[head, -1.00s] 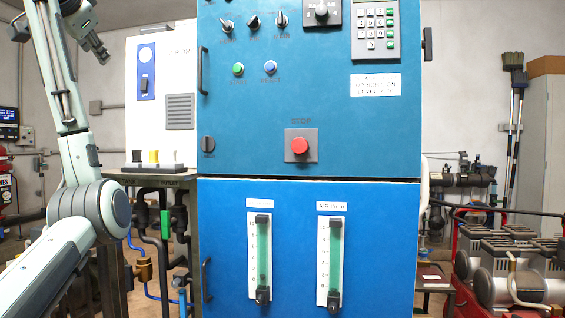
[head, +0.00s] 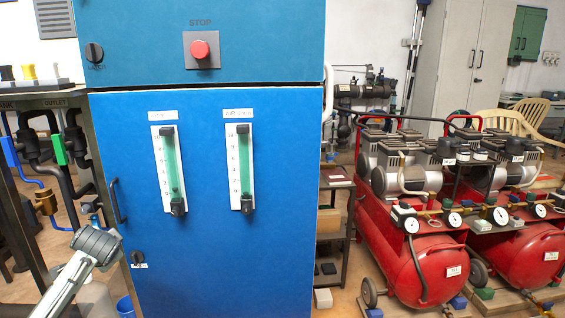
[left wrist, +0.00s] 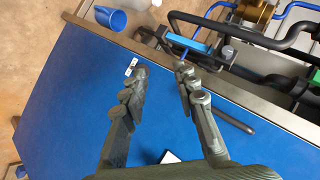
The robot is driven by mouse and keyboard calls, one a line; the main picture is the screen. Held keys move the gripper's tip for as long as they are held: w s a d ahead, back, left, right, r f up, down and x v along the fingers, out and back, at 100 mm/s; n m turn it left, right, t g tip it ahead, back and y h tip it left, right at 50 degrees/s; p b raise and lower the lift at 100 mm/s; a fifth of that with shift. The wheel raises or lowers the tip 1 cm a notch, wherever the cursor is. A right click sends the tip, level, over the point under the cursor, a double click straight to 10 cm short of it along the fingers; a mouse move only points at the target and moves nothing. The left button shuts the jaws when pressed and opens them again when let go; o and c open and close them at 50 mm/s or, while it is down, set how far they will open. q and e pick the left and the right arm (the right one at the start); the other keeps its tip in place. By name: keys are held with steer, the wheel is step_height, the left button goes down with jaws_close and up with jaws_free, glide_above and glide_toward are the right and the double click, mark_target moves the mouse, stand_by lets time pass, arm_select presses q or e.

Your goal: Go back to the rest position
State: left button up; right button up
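My left gripper (left wrist: 161,70) shows in the left wrist view with its two dark fingers apart and nothing between them. Behind the fingers is the blue cabinet front (left wrist: 75,115). I cannot tell whether the fingers touch it. In the head view a grey and white part of my left arm comes in at the lower left, in front of the cabinet (head: 215,275). The left gripper itself cannot be made out there. My right gripper is in neither view.
Dark pipes with a green fitting (head: 60,150) stand left of the cabinet. A blue bucket (left wrist: 110,18) is on the floor near its lower left. Red compressors (head: 415,262) and a small shelf (head: 335,225) stand to the right. A red stop button (head: 200,49) sits above the two flow gauges.

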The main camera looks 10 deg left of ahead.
arm_select(q)
steer(key=s+d+f+g+h, duration=0.15)
steer(key=s+d+f, duration=0.25)
steer(key=s+f, duration=0.85)
steer(key=s+d+f+g+h, duration=0.15)
steer(key=s+d+f, duration=0.25)
steer(key=s+f, duration=0.85)
steer(key=s+d+f+n+h, duration=0.1)
steer(key=d+f, duration=0.2)
steer(key=d, duration=0.5)
steer(key=s+d+f+n+g+h, duration=0.1)
steer(key=s+d+f+h, duration=0.1)
steer(key=d, duration=0.6)
steer(key=shift+f, duration=0.5)
